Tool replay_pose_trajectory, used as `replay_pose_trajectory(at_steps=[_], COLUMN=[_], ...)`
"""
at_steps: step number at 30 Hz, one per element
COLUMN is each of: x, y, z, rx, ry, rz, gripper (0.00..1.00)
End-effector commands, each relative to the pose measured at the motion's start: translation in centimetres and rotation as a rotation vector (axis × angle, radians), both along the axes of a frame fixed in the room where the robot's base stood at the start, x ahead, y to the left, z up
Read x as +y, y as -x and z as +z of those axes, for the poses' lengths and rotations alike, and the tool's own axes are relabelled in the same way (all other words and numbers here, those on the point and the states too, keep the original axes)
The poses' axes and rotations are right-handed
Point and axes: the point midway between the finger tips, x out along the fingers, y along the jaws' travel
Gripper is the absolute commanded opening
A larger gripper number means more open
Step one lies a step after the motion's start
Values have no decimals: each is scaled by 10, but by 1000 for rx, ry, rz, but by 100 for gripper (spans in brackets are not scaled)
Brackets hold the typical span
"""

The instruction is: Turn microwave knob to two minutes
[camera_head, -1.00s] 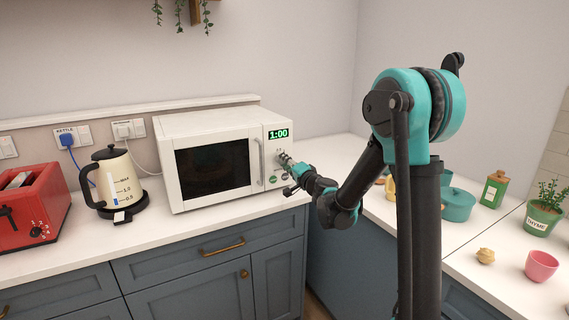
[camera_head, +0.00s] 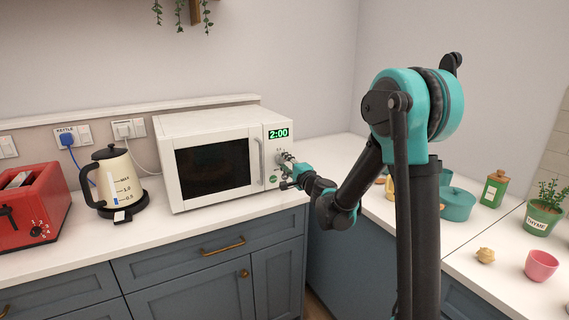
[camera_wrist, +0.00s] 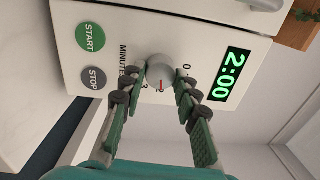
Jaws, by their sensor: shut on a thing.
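The white microwave (camera_head: 195,125) stands on the counter with its door shut. Its green display (camera_head: 278,134) reads 2:00; the display (camera_wrist: 231,74) also shows large in the wrist view. The grey knob (camera_wrist: 160,70) has a red pointer mark near the "2" on its dial. My gripper (camera_wrist: 163,82) is shut on the knob, with one finger on each side. In the head view my gripper (camera_head: 287,162) is at the microwave's control panel and hides most of the knob. The green START button (camera_wrist: 91,38) and grey STOP button (camera_wrist: 92,77) are beside the knob.
A cream kettle (camera_head: 120,180) and a red toaster (camera_head: 33,205) stand left of the microwave. On the right counter are a teal pot (camera_head: 457,205), a green canister (camera_head: 494,189), a thyme pot (camera_head: 543,217) and a pink cup (camera_head: 541,265).

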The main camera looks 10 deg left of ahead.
Motion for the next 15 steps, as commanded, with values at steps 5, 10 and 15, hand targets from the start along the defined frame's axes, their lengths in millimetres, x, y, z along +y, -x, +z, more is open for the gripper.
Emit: replay_pose_trajectory(at_steps=[5,10,15], x=[-1,-1,-1], y=[0,0,0], z=[0,0,0], rx=[-1,-1,-1], ry=[2,2,2], rz=[-2,-2,-1], gripper=[2,47,52])
